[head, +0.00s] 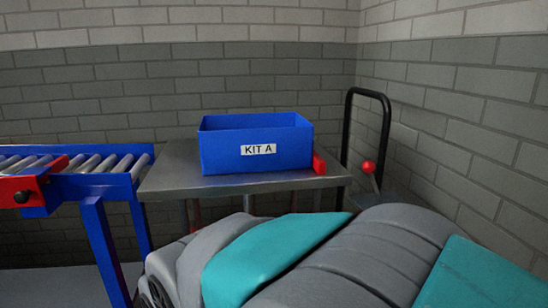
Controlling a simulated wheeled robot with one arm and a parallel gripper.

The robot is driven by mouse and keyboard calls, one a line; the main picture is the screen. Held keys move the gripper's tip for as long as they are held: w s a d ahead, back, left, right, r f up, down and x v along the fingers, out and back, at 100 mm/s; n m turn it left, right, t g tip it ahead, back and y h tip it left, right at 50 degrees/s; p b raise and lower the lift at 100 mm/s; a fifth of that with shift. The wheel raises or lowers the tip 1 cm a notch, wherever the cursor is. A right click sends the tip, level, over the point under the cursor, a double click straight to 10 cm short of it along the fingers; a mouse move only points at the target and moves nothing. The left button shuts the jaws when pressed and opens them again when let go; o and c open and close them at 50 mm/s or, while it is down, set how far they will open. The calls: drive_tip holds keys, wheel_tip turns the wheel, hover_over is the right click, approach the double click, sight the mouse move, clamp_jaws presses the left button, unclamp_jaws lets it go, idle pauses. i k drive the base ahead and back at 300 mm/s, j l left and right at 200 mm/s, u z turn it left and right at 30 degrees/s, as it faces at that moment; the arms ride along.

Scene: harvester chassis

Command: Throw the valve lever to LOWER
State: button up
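A lever with a red ball knob (368,167) on a short grey stem stands at the right, in front of a black tubular handle. It looks like the valve lever, tilted slightly with its knob up and to the left. Its lower end and any valve body are hard to make out. I can read no LOWER marking. My gripper is not in view. Grey and teal parts of my own arm fill the lower middle and right of the picture.
A blue bin (222,150) labelled KIT A stands on a grey metal table (165,181), with a small red piece (319,164) beside it. A blue roller conveyor (92,208) with a red block is at left. The black handle (349,128) rises before brick walls.

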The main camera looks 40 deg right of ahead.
sight(369, 167)
drive_tip(key=z, duration=2.05)
